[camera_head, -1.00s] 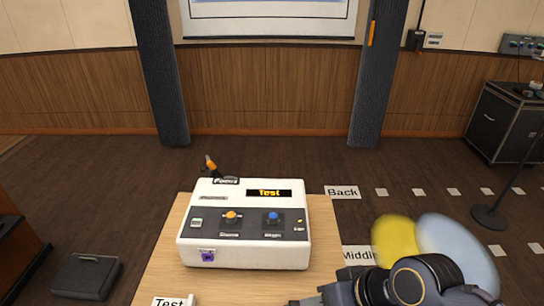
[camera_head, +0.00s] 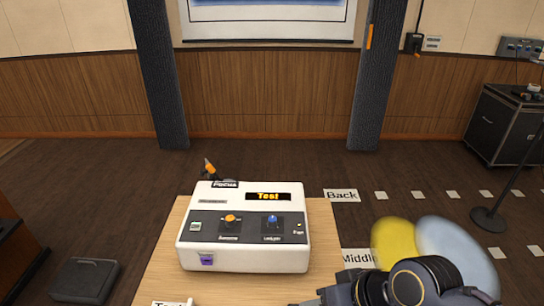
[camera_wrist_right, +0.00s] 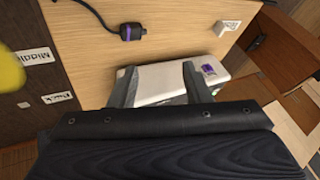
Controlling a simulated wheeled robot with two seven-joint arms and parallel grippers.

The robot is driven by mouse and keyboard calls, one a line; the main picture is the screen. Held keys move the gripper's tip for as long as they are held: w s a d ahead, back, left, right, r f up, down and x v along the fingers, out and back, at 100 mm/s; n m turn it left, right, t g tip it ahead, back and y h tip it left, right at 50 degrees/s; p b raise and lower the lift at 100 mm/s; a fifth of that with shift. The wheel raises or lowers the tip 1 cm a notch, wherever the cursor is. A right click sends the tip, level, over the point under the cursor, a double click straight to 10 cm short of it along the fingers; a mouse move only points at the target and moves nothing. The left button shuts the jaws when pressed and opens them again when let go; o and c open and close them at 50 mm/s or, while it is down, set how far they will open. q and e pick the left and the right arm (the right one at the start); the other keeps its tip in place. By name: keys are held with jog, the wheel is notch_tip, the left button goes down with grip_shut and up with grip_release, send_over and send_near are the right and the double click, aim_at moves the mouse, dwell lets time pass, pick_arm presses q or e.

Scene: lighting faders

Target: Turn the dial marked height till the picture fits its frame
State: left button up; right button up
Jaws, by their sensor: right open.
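In the head view only my right arm shows clearly, at bottom right. My left gripper is out of view.
The wooden table (camera_head: 180,245) has bare room left of the box. A purple plug on a cable (camera_wrist_right: 131,32) and a small white block (camera_wrist_right: 229,28) lie on it. Floor labels "Back" (camera_head: 341,195) and "Middle" (camera_head: 358,257) lie to the right. A mic stand base (camera_head: 488,219) stands farther right.

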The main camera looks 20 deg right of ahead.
jog(key=w+d+r+g+h, duration=0.15)
jog(key=w+r, duration=0.25)
jog(key=w, duration=0.8)
jog(key=h, duration=0.3)
send_near(273, 219)
jog(key=f, duration=0.1)
jog(key=x, duration=0.7)
jog(key=shift+w+f, duration=0.25)
jog(key=shift+w, duration=0.05)
jog(key=shift+t, duration=0.25)
grip_shut()
jog(key=n+y+p, duration=0.1)
jog(key=n, duration=0.2)
jog(key=shift+d+r, duration=0.1)
jog(key=shift+d, duration=0.1)
jog(key=shift+n+y+p, duration=0.3)
jog(key=shift+n+y, duration=0.15)
jog(key=shift+n, duration=0.55)
